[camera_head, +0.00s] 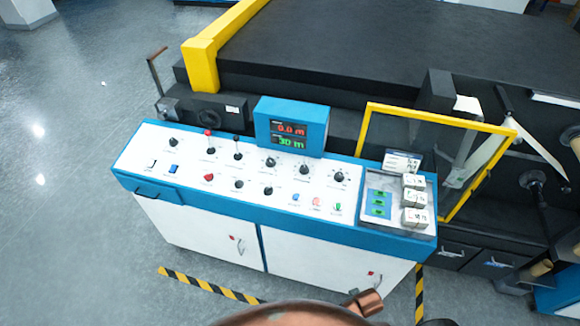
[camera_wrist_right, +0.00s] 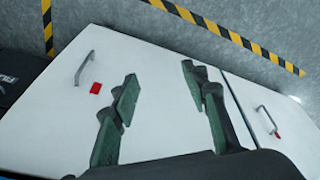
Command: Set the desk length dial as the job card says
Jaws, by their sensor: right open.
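The control desk (camera_head: 150,185) has a white sloped top with a blue edge and stands in the middle of the head view. Black dials sit on its top, among them one at the right (camera_head: 339,176), one in the middle (camera_head: 270,162) and one at the left (camera_head: 173,142). Their labels are too small to read, so I cannot tell which sets length. A blue display box (camera_head: 290,125) shows red 0.0 m above green 30 m. A white card (camera_head: 402,162) stands at the desk's right; its text is unreadable. My right gripper (camera_wrist_right: 160,92) is open and empty before the white cabinet doors. My left gripper is out of view.
Two levers (camera_head: 237,148), coloured buttons (camera_head: 316,202) and a tray with white blocks (camera_head: 414,198) share the desk top. A yellow-framed clear guard (camera_head: 366,130) stands behind the right end. Cabinet doors have handles (camera_wrist_right: 83,68). Striped tape (camera_head: 207,285) marks the floor.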

